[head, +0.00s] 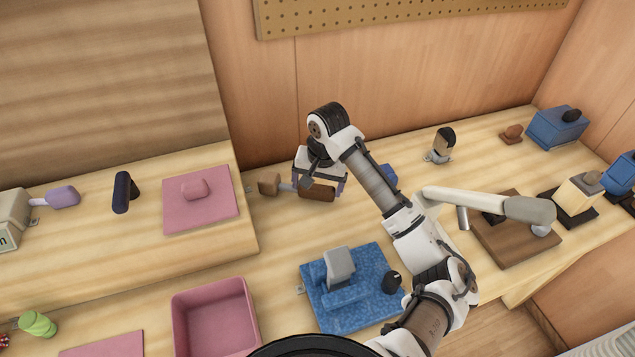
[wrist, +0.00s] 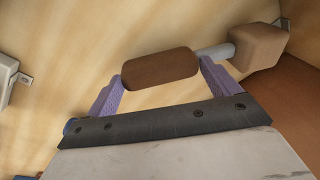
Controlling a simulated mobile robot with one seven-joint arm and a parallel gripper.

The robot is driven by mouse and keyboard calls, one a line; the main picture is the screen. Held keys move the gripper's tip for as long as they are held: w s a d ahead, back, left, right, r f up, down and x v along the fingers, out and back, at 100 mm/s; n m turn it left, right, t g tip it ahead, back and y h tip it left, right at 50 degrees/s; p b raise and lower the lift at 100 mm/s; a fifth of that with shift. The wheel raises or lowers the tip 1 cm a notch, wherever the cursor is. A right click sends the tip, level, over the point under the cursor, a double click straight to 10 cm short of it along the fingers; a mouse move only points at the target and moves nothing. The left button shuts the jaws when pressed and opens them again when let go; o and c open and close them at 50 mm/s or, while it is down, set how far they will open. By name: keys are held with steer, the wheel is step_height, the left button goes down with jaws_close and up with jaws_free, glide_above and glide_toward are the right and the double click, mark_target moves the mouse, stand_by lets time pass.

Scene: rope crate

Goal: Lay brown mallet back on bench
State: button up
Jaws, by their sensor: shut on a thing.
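The brown mallet shows in the head view (head: 269,184), with a brown block head at its left, a short grey shaft and a thick brown handle. My gripper (head: 319,189) is shut on the handle, at the back of the bench (head: 285,232). In the wrist view the mallet's handle (wrist: 160,68) lies between my two purple fingers (wrist: 162,74), and its head sticks out to the right. The mallet lies roughly level. I cannot tell whether it touches the bench top.
A raised wooden step (head: 215,250) with a pink mat (head: 200,215) stands left of the mallet. A blue block fixture (head: 345,310) and a pink bin (head: 215,315) are in front. The wooden back wall (head: 340,80) is close behind. Bare bench lies between mallet and blue fixture.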

steer(key=shift+f, duration=0.45)
stand_by(0.4)
steer(key=o, duration=1.1)
steer(key=shift+c, duration=0.2)
step_height(320, 180, up, 14)
steer(key=s+d+b, duration=0.1)
steer(key=shift+s+d+f, duration=0.15)
steer(key=shift+s, duration=0.15)
